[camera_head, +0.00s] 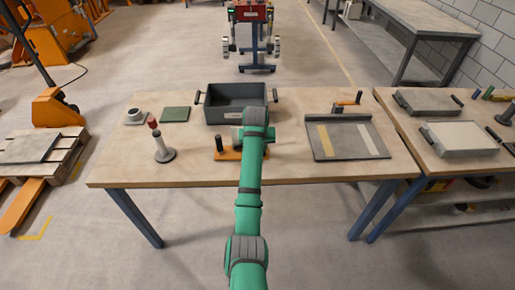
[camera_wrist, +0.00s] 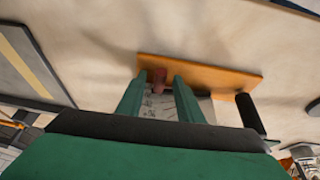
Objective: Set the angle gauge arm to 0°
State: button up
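An orange plate (camera_head: 228,155) with a black upright handle (camera_head: 219,144) stands near the table's front middle, partly hidden behind my arm. I take it to be the angle gauge. In the wrist view the orange plate (camera_wrist: 225,74) and black handle (camera_wrist: 250,113) show again, with a small red piece (camera_wrist: 158,75) and a grey marked face (camera_wrist: 158,106) beside it. My gripper (camera_wrist: 160,84) has its two green fingers apart, one each side of the red piece; contact is not clear. The scale reading and the gauge arm's angle cannot be made out.
A dark handled tray (camera_head: 236,113) stands behind the gauge. A green pad (camera_head: 175,114) and a cup (camera_head: 135,117) are farther left.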

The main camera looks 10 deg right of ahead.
jog(key=v, duration=1)
jog(key=shift+r, duration=0.4)
jog(key=shift+s, duration=0.15)
